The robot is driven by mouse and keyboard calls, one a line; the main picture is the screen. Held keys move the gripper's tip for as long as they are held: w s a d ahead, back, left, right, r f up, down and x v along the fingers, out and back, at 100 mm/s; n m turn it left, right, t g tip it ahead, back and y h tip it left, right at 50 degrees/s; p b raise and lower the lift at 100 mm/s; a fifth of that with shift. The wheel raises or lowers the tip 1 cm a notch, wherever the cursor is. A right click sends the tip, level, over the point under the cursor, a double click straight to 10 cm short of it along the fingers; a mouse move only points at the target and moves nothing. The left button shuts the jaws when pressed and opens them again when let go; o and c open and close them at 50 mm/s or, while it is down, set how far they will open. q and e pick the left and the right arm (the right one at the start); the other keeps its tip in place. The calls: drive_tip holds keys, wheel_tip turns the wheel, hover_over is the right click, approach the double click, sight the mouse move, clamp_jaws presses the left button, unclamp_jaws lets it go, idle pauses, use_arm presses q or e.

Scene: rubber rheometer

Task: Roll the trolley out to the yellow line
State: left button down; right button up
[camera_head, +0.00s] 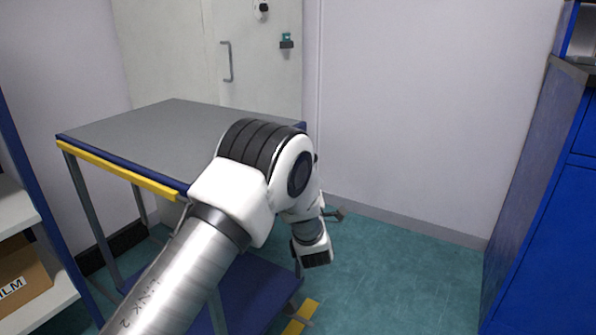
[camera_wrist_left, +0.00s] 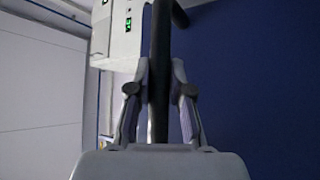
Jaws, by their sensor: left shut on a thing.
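The trolley (camera_head: 170,115) has a grey top, a blue frame with a yellow front strip, and a blue lower shelf (camera_head: 255,285). It stands left of centre in the head view. A short piece of yellow line (camera_head: 301,316) shows on the floor by its lower right corner. My left arm reaches across the trolley's right side; its fingertips cannot be made out in the head view. In the left wrist view my left gripper (camera_wrist_left: 159,90) is shut around a dark upright bar (camera_wrist_left: 158,125), apparently the trolley's handle. My right gripper is out of view.
A shelf unit with a cardboard box (camera_head: 22,278) stands close at the left. A blue cabinet (camera_head: 545,215) stands at the right. A door (camera_head: 262,65) and pale wall (camera_head: 430,110) are behind. Green floor (camera_head: 410,275) is clear between trolley and cabinet.

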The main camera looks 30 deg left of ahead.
use_arm(q)
drive_tip(key=c, duration=1.1)
unclamp_jaws()
drive_tip(key=shift+o, duration=0.2)
drive_tip(key=v, duration=1.2)
